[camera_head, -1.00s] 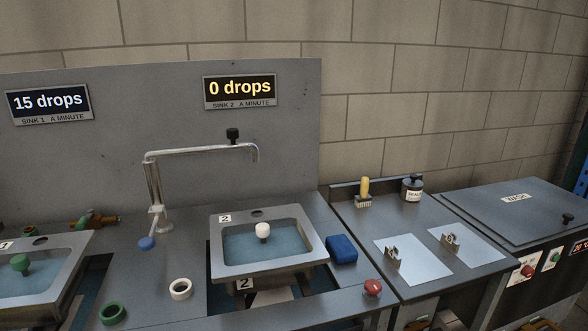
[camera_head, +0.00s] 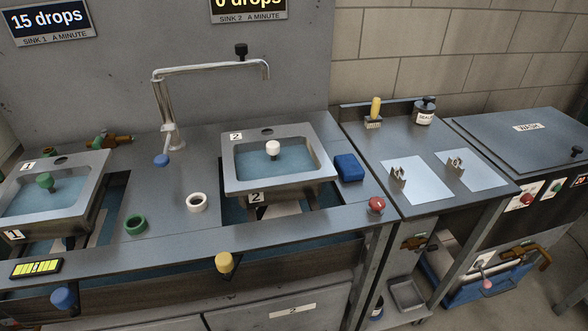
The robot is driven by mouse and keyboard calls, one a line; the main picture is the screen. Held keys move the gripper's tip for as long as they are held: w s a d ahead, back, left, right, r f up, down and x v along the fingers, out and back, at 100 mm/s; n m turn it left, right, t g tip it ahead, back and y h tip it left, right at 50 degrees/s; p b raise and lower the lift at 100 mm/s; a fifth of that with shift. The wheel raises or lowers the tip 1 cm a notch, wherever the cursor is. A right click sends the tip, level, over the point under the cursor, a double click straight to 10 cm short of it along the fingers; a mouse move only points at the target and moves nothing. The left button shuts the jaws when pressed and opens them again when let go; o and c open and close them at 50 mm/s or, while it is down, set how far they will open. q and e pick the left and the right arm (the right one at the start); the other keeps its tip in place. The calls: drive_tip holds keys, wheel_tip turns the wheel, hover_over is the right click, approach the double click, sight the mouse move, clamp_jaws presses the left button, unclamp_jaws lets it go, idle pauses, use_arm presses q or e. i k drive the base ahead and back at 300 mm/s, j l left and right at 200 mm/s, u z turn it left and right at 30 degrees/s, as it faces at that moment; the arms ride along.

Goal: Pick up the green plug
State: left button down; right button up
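The green plug (camera_head: 45,181) stands upright in the water of sink 1 (camera_head: 83,194) at the left, with its knob showing above the surface. Its lower part is under water or hidden. A green ring (camera_head: 135,224) lies on the counter to the right of sink 1 and is a separate thing. Neither of my grippers shows in the head view.
Sink 2 (camera_head: 230,181) holds water and a white plug (camera_head: 273,148). A faucet (camera_head: 166,100) rises between the sinks. A white ring (camera_head: 197,202), a blue sponge (camera_head: 349,167) and a red button (camera_head: 377,205) are nearby. Dark gaps edge both sinks.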

sight(45, 181)
drive_tip(key=j+u, duration=0.1)
drive_tip(key=u, duration=1.4)
